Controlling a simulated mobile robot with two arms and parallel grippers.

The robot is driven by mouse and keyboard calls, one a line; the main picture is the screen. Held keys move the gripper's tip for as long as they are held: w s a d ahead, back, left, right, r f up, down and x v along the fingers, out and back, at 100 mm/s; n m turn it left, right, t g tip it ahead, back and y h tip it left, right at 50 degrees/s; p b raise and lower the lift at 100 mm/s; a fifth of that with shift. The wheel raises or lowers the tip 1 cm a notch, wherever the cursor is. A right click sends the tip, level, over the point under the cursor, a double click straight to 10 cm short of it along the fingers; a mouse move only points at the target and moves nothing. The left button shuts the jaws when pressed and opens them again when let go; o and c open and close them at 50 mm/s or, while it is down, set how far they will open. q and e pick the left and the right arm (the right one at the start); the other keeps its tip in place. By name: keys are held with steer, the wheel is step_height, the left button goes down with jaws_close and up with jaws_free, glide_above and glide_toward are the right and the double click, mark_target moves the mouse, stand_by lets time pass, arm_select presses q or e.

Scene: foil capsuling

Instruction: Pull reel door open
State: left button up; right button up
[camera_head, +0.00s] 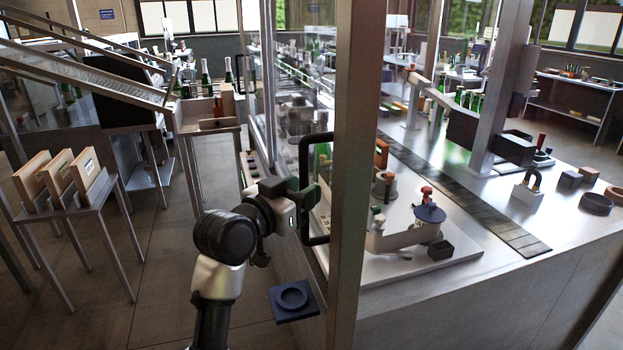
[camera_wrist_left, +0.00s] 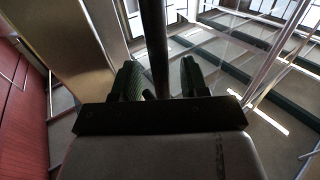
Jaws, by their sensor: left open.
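The door's black loop handle (camera_head: 304,160) stands upright on a clear panel, just left of a thick metal post in the head view. My left gripper (camera_head: 308,196) reaches it from the left at the handle's mid-height. In the left wrist view the handle bar (camera_wrist_left: 155,45) runs upright between the two dark green ridged fingers of this gripper (camera_wrist_left: 159,80). The fingers are apart, with a gap on either side of the bar. The post hides part of the door and panel. My right gripper is not in view.
The thick metal post (camera_head: 358,130) stands close right of the handle. A blue pad with a round ring (camera_head: 293,300) sits low beside my left arm. A small table with wooden boxes (camera_head: 60,185) is at the left. A dark conveyor strip (camera_head: 460,190) crosses the worktop at right.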

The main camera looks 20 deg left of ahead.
arm_select(q)
steer(key=x, duration=0.3)
jaws_close()
stand_by(0.3)
